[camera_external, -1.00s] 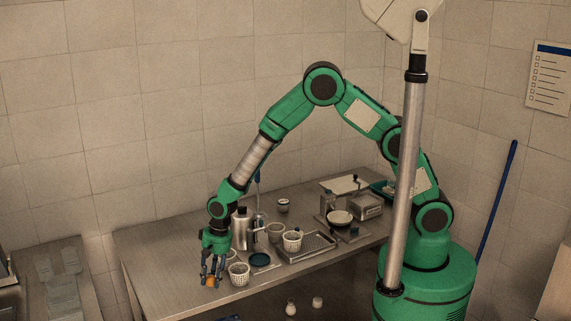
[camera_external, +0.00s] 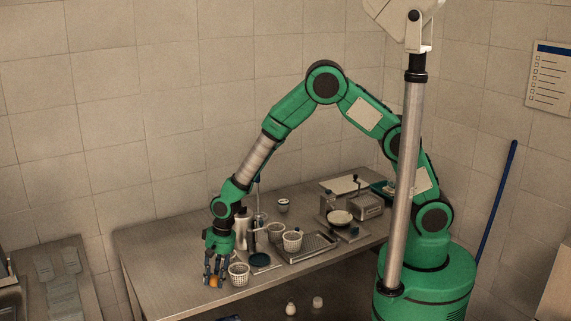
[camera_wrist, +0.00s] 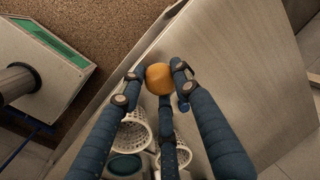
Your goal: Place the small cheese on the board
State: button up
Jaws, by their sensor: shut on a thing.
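The small cheese (camera_wrist: 159,78), an orange-yellow round piece, sits between the fingertips of my gripper (camera_wrist: 156,82). The blue fingers are shut on it. In the external view the cheese (camera_external: 215,281) is low between the fingers of my gripper (camera_external: 215,276), over the left front part of the table. I cannot tell whether it touches the tabletop. A pale flat board (camera_external: 343,184) lies at the back right of the table, far from my gripper.
A white perforated basket (camera_external: 239,274) stands just right of my gripper; it also shows in the wrist view (camera_wrist: 131,134). More baskets (camera_external: 292,241), a metal tray (camera_external: 308,246) and a scale-like device with a bowl (camera_external: 340,217) fill the middle. The table's left end is clear.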

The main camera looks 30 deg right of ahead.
aim_at(212, 281)
dwell(0.3)
jog(key=a+r+v, duration=0.1)
jog(key=a+v, duration=0.2)
jog(key=v, duration=0.9)
jog(key=a+v, duration=0.2)
jog(key=v, duration=1)
jog(key=w+d+m+t, duration=0.1)
jog(key=w+d+m, duration=0.3)
jog(key=w+d, duration=0.9)
jog(key=w+d+m, duration=0.3)
jog(key=w+d, duration=0.6)
jog(key=w, duration=0.9)
jog(key=w+d+m, duration=0.2)
jog(key=w+d, duration=0.2)
jog(key=d, duration=0.5)
jog(key=w+d+m+t+h, duration=0.1)
jog(key=w+d+m, duration=0.1)
jog(key=w+d, duration=0.5)
jog(key=w+d+m, duration=0.1)
jog(key=w+d, duration=0.1)
jog(key=d, duration=0.9)
jog(key=d+m+h, duration=0.2)
jog(key=d+m, duration=0.7)
jog(key=d, duration=4)
notch_tip(212, 281, down, 18)
jog(key=shift+s+b, duration=0.25)
jog(key=shift+b, duration=0.15)
